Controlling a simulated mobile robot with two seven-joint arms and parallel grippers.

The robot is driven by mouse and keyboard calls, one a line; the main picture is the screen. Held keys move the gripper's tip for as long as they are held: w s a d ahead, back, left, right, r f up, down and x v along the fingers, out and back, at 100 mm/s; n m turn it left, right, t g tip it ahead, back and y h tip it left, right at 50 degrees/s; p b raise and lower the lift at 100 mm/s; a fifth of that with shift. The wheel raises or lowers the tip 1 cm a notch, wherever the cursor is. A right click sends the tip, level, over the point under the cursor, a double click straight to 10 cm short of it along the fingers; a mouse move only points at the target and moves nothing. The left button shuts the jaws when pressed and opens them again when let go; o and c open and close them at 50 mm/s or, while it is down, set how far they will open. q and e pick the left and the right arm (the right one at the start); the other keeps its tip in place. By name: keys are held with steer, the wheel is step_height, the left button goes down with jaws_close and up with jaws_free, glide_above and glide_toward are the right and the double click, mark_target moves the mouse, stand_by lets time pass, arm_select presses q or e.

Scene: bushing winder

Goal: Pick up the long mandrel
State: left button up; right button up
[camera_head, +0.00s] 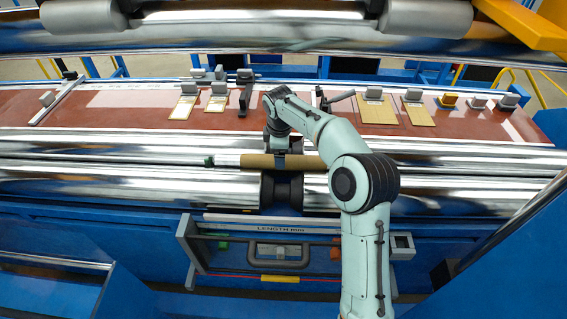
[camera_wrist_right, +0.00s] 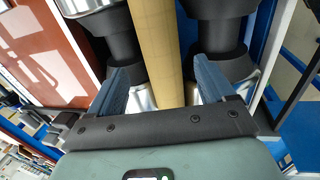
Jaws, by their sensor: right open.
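The long mandrel (camera_head: 228,160) lies level along the silver rollers, with a dark tip at its left and a tan-brown sleeve-like section (camera_head: 305,162) at its middle. My right gripper (camera_head: 281,149) is over this tan section, pointing down. In the right wrist view the tan section (camera_wrist_right: 157,35) runs between the two blue-grey fingers (camera_wrist_right: 160,70), with a gap on each side. The gripper is open. The mandrel's right end is hidden behind my right arm in the head view. My left gripper is not in view.
Large shiny rollers (camera_head: 120,185) run across the machine, with a black roller section (camera_head: 281,190) below the gripper. A red-brown shelf (camera_head: 330,118) behind holds tan plates and small grey blocks. A frame marked LENGTH (camera_head: 275,228) is in front. A large roller (camera_head: 250,35) crosses above.

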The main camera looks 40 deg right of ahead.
steer(key=f, duration=0.2)
steer(key=d+f, duration=0.1)
steer(key=shift+s+f, duration=0.2)
steer(key=shift+f, duration=0.2)
steer(key=shift+w+f, duration=0.2)
steer(key=shift+f, duration=0.4)
jaws_close()
steer(key=shift+d+r, duration=0.1)
steer(key=shift+r, duration=0.05)
